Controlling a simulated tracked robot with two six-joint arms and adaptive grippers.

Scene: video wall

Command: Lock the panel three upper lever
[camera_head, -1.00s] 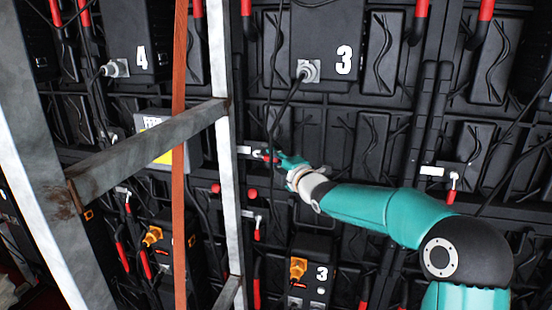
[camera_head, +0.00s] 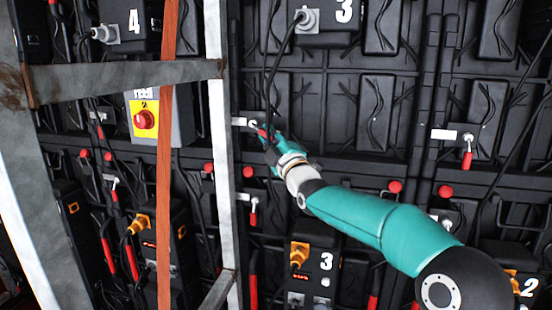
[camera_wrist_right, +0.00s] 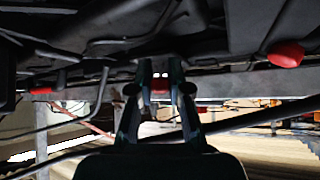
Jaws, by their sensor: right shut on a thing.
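The panel three upper lever (camera_head: 263,132) has a red handle beside a white plate (camera_head: 239,121), at mid-height near the grey upright. Its handle slopes down to the right. My right gripper (camera_head: 268,142) is at this handle, with its teal arm reaching in from the lower right. In the right wrist view, its dark fingers (camera_wrist_right: 160,88) are shut around the red handle (camera_wrist_right: 160,84). The fingers and wrist partly hide the lever in the head view. My left gripper is not in view.
A grey metal frame (camera_head: 120,78) and an orange-brown strap (camera_head: 167,150) stand in front on the left. A lower red-handled lever (camera_head: 254,210) hangs just below. Another lever (camera_head: 467,158) hangs at right. A red stop button (camera_head: 145,119) and loose cables are nearby.

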